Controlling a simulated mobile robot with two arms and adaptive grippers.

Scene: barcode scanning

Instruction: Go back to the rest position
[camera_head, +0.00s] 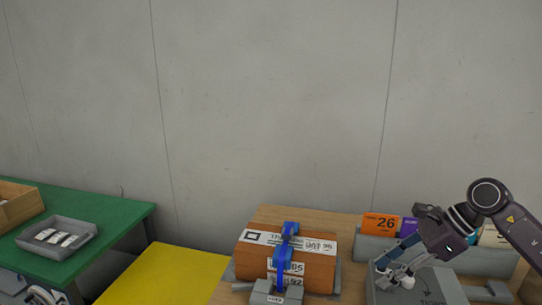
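My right gripper (394,273) comes in from the right and hangs over a grey box-like unit (440,284) on the wooden table. Its fingers look spread apart, with nothing seen between them. I cannot tell whether it touches the unit. At the bottom left corner, parts of what looks like my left gripper (35,296) show in front of the green table. They are cut off by the frame edge, so its state is unclear. An orange-brown box (315,270) with white labels lies on the wooden table, with a blue device (284,262) in front of it.
The wooden table (275,215) carries a grey holder with an orange card (381,224) marked 26 and a purple one. The green table (95,207) at left holds a grey tray (85,232) with white items and a wooden crate (18,203). A yellow surface (160,277) lies between.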

